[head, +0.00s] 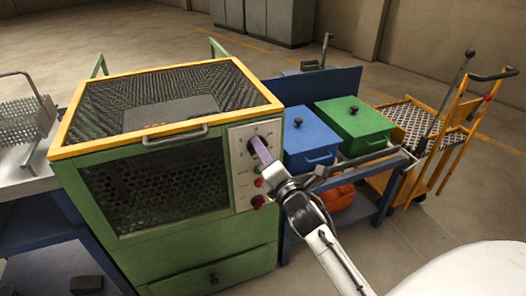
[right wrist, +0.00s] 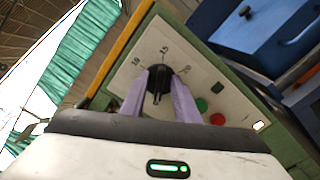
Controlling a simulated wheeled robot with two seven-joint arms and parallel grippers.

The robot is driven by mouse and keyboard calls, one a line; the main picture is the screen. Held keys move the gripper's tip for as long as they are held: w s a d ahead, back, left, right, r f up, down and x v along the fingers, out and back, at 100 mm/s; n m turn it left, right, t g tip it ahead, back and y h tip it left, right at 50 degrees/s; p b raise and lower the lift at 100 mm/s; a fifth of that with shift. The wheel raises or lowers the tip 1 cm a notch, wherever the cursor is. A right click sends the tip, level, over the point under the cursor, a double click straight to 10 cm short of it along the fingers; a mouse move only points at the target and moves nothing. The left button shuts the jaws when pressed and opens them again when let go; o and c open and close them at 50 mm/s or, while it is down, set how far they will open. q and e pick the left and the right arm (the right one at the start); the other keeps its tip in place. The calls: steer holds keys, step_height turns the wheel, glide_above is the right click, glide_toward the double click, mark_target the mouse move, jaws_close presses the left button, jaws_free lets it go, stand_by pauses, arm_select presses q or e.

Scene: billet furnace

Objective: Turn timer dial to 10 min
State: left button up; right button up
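The timer dial (right wrist: 158,78) is a black round knob on the pale control panel (head: 241,169) at the front right of the green furnace (head: 200,251). My right gripper (head: 258,147) reaches the panel from the lower right. In the right wrist view its purple fingers (right wrist: 160,88) lie on either side of the dial, and their tips appear to touch its edges. The fingers partly cover the dial in the head view. The dial's exact setting cannot be told. My left gripper is not in view.
Green and red buttons (right wrist: 216,119) sit below the dial on the panel. A blue box (head: 310,139) and a green box (head: 354,122) stand on a blue bench to the right. A yellow cart (head: 440,160) stands beyond. A metal table (head: 28,172) is at the left.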

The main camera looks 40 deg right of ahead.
steer(key=shift+c, duration=0.4)
jaws_close()
